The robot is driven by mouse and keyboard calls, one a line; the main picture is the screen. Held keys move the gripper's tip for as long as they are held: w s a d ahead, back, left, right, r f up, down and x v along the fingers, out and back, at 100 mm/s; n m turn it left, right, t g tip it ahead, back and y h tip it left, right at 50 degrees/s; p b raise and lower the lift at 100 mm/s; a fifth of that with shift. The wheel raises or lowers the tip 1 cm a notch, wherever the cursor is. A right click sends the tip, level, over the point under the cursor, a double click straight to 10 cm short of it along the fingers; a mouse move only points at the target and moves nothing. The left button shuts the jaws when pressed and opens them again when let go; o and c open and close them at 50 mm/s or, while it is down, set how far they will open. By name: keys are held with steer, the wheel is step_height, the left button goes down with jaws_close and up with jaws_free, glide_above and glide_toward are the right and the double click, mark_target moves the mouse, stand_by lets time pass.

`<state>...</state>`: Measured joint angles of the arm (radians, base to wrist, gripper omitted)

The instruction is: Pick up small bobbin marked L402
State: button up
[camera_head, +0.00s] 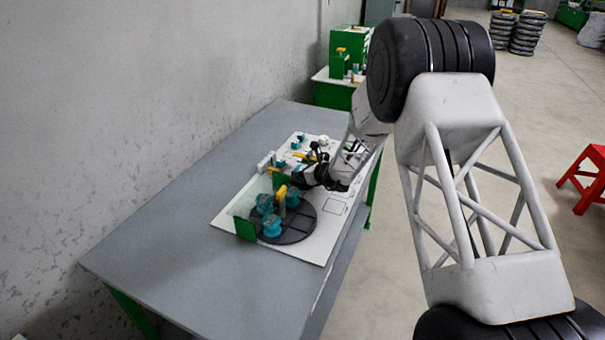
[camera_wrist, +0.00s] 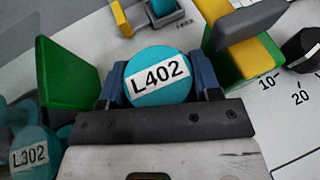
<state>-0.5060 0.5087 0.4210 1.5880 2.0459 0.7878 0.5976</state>
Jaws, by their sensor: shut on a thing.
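The small teal bobbin marked L402 (camera_wrist: 160,94) sits between the two blue-grey fingers of my gripper (camera_wrist: 160,82) in the wrist view, its label facing the camera. My gripper is shut on it, a finger on each side. Whether its underside touches anything is hidden. A second teal bobbin, marked L302 (camera_wrist: 30,152), is at the lower left. In the head view my gripper (camera_head: 288,181) is over the white board beside the dark round plate (camera_head: 299,225). I cannot clearly make out the held bobbin there.
Several teal bobbins (camera_head: 271,225) stand on the round plate. Green blocks (camera_wrist: 66,84) and a green-yellow-grey fixture (camera_wrist: 247,52) flank my gripper closely. A black knob (camera_wrist: 302,48) is at the right. The grey table (camera_head: 180,255) is clear to the left and front.

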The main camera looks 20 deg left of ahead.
mark_target(302, 168)
steer(key=shift+r, duration=4.95)
steer(key=shift+d, duration=0.1)
